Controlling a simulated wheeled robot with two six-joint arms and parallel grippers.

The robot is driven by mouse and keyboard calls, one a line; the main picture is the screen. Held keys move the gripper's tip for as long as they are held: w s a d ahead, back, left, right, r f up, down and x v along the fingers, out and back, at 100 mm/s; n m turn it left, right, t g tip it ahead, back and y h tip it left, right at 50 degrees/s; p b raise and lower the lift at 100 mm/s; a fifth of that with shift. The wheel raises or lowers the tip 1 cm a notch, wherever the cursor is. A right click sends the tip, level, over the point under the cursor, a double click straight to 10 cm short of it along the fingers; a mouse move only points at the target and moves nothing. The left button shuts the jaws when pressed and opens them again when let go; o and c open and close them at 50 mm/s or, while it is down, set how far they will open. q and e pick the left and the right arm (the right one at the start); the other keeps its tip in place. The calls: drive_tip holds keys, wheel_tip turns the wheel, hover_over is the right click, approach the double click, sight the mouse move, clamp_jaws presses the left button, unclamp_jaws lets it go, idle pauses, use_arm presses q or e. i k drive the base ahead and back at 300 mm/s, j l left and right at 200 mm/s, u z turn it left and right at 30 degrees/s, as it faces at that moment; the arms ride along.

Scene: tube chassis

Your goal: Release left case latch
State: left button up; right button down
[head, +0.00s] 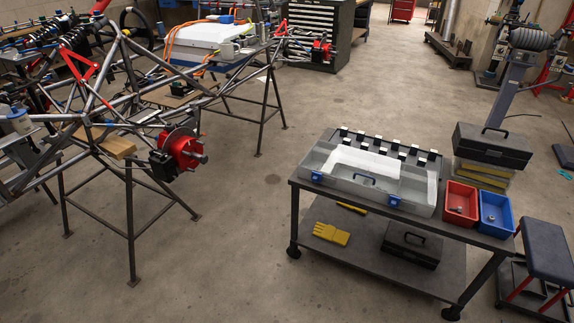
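A grey case (345,183) with a pale, whitish middle lies on the top of a dark wheeled cart (470,232) at the right of the head view. Two blue latches sit on its front edge: the left latch (317,177) and the right latch (395,201). Neither of my grippers is in view, and nothing touches the case front.
A red bin (460,203) and a blue bin (495,212) stand right of the case. A dark toolbox (492,146) is behind them. Yellow gloves (331,234) lie on the lower shelf. A tube chassis (100,130) stands left; the floor between is clear.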

sight(316, 177)
drive_tip(key=i+j, duration=1.1)
drive_tip(key=i, duration=0.2)
